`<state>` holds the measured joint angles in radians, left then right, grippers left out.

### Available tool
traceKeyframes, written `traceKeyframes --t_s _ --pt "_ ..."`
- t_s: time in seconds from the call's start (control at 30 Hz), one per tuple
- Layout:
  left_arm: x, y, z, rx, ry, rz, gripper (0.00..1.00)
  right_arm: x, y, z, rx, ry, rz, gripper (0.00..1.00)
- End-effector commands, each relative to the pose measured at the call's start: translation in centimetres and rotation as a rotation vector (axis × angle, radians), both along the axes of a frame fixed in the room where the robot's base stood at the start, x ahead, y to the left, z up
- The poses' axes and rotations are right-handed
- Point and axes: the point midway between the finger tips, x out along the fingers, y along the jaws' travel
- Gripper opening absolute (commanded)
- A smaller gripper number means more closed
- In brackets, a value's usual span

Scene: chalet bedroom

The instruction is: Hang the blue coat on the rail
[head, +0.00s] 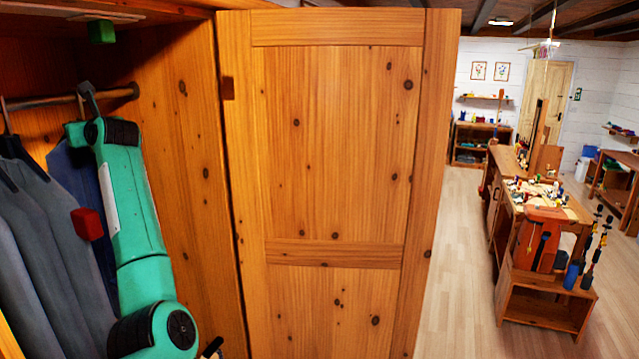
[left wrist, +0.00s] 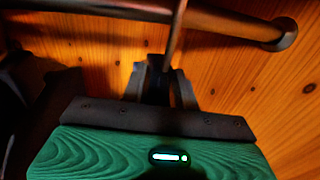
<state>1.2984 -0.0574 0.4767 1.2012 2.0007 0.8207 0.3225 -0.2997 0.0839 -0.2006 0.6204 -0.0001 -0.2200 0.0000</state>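The blue coat (head: 63,172) hangs inside the wardrobe at the left, partly hidden behind my green left arm and beside grey coats. The dark rail (head: 58,99) runs above it; it also crosses the top of the left wrist view (left wrist: 225,20). My left gripper (head: 86,90) is up at the rail, near its right end. In the left wrist view its dark fingers (left wrist: 160,66) close around a thin hanger stem (left wrist: 177,38) that rises to the rail. Whether the hook rests on the rail cannot be told. My right gripper is not in view.
Several grey coats (head: 42,240) hang at the far left. A red block-like piece (head: 87,224) shows against them. The open wardrobe door (head: 335,170) stands to the right of my arm. Beyond it are clear floor (head: 455,290) and cluttered wooden benches (head: 545,205).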

Motion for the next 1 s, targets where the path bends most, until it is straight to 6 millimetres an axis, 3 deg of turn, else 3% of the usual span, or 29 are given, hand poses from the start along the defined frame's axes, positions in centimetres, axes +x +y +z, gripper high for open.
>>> traceKeyframes --t_s 0.47,1.0 --pt "-0.1 0.1 0.3 0.002 -0.003 0.002 0.04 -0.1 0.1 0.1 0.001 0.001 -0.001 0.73" --pt "-0.2 0.2 3.2 0.002 -0.004 0.003 0.03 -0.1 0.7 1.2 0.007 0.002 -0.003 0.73"
